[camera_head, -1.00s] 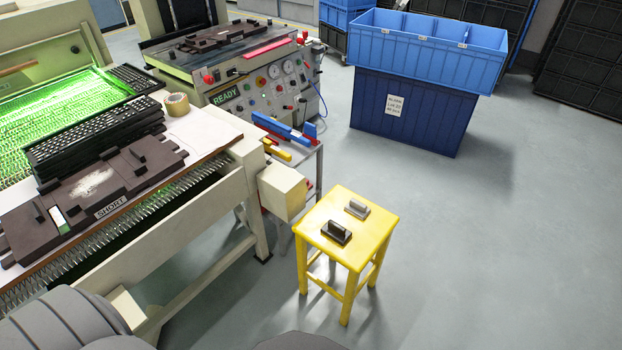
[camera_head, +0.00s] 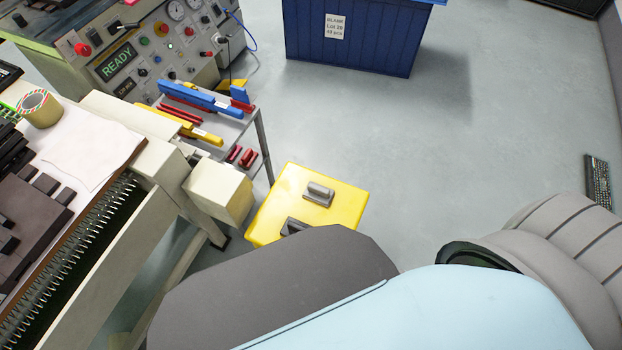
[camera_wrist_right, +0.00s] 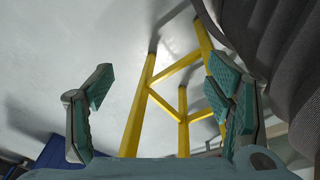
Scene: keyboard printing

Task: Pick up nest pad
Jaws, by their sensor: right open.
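The yellow stool (camera_head: 272,208) stands on the floor at the centre of the head view. The stool's yellow legs (camera_wrist_right: 140,105) show beyond and between the fingers. Neither pad shows in that view. My left gripper is not in view.
A cream machine box (camera_head: 218,190) stands close to the stool's left. Behind it is a grey shelf (camera_head: 222,128) with coloured tools. A dark blue crate (camera_head: 375,38) stands at the back. The floor right of the stool is clear, apart from a keyboard (camera_head: 598,180) at far right.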

